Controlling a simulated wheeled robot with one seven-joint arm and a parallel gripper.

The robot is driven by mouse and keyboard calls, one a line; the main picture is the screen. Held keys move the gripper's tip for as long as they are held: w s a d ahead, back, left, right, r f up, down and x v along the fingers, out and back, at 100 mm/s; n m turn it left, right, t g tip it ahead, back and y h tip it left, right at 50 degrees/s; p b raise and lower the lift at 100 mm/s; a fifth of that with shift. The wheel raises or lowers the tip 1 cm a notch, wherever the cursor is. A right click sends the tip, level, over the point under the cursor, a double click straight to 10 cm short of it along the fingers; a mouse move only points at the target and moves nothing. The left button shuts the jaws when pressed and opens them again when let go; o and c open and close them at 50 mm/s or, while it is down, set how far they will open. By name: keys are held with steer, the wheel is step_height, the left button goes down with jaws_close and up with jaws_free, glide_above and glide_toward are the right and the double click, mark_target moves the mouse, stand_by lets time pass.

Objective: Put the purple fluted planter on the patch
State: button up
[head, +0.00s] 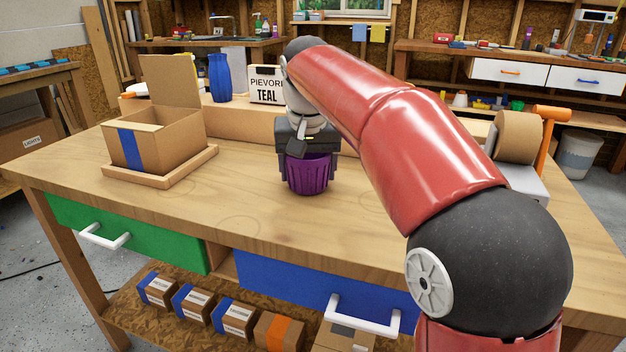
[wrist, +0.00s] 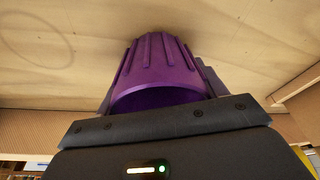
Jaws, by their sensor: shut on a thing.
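The purple fluted planter (head: 309,178) is upright at the middle of the workbench top. My gripper (head: 308,163) is above it, pointing down, shut on it with a finger at each side. The wrist view shows the planter (wrist: 160,68) between the fingers, its flutes running toward the wood. I cannot tell whether its base touches the bench.
An open cardboard box (head: 155,138) stands on a wooden tray (head: 185,173) at left. A blue vase (head: 220,78) and a TEAL sign (head: 266,86) stand behind. A tape dispenser (head: 519,138) is at right. The bench front is clear.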

steer(key=shift+f, duration=0.1)
steer(key=o, duration=1.1)
steer(key=p+v, duration=0.3)
steer(key=v, duration=0.9)
steer(key=shift+s, duration=0.1)
